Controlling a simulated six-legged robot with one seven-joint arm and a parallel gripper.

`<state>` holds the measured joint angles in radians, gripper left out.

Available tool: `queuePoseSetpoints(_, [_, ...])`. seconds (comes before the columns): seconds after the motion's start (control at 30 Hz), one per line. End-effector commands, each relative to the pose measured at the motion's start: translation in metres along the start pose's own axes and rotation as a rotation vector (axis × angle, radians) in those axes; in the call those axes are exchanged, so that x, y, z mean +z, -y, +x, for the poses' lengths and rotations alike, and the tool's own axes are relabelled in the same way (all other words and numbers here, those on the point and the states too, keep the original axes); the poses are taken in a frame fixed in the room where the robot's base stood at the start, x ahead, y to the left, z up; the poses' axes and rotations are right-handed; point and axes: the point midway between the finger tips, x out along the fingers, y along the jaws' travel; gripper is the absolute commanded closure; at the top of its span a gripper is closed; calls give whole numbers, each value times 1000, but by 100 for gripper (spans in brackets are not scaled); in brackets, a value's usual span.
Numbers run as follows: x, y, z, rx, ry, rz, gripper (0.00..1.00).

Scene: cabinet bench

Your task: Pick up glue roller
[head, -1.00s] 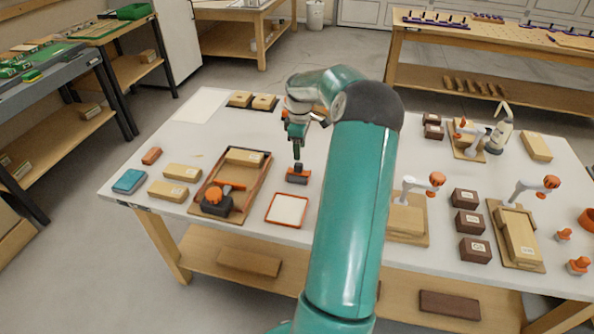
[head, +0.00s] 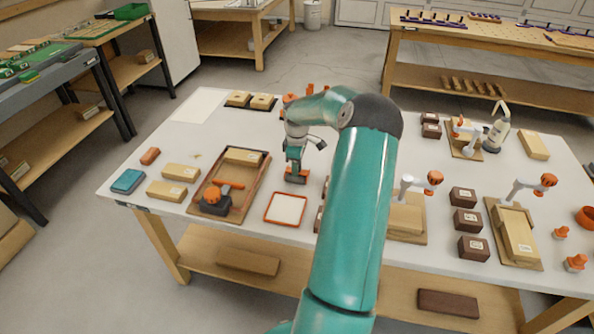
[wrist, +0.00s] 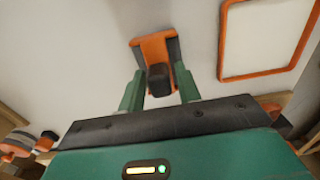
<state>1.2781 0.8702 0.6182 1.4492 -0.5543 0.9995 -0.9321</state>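The glue roller, which I take to be the orange and dark tool (head: 297,178), stands on the bench left of my arm, behind the orange-rimmed white tray. My gripper (head: 296,164) is right above it, pointing down. In the wrist view the roller's orange base (wrist: 153,47) and its dark upright handle (wrist: 158,80) show. My gripper's green fingers (wrist: 160,88) are on either side of the handle, open, with narrow gaps beside it. The roller is upright on the bench. The fingertips' depth along the handle is hard to tell.
The orange-rimmed tray (head: 286,208) lies just in front of the roller. A wooden tray (head: 206,181) with an orange and black tool (head: 214,198) and a block is to the left. Dark boxes (head: 470,221) and clamps stand to the right.

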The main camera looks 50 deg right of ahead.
Motion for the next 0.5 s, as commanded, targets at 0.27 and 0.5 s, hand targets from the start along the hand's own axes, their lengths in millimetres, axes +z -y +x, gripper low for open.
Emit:
queuePoseSetpoints(0.27, [0,0,0,0,0,0,100])
queuePoseSetpoints(0.5, [0,0,-4,1,0,0,100])
